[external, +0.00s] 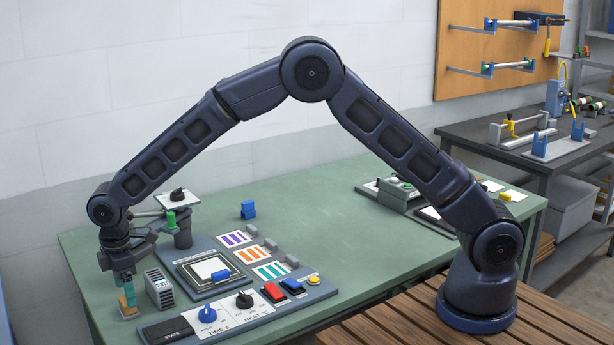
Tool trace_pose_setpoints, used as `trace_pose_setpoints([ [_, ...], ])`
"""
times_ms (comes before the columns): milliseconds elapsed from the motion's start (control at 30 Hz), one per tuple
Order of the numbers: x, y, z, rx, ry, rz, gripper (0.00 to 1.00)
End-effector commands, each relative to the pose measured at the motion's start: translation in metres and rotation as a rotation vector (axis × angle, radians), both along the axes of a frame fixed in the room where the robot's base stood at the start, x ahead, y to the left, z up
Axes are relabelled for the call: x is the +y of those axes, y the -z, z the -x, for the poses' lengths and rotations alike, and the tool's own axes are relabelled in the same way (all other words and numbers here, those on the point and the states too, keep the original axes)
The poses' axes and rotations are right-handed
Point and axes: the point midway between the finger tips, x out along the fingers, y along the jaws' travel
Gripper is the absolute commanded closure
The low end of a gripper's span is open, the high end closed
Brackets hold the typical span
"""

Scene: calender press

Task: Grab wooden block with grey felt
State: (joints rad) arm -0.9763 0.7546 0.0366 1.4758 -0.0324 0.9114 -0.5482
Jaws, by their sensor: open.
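A small tan wooden block (128,311) stands at the near left of the green table (330,200). A bluish-grey part shows at the block, but I cannot tell whether it is felt. My gripper (124,284) points straight down over the block, with its teal fingers at the block's upper part. It is open; the fingers hide part of the block, and I cannot tell whether they touch it.
A grey vented box (158,288) stands close to the right of the block. A press with a dark post (182,232) stands behind, and a control panel (238,308) lies to the right. The table's middle is clear.

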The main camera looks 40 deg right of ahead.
Motion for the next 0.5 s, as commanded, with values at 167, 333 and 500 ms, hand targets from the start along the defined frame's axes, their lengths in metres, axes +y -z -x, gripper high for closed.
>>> trace_pose_setpoints([
  [167, 0.001, 0.026, 0.001, 0.002, 0.001, 0.002, 0.25],
  [333, 0.001, 0.039, 0.000, 0.000, 0.000, 0.001, 0.25],
  [500, 0.001, 0.039, 0.000, 0.000, 0.000, 0.000, 0.25],
])
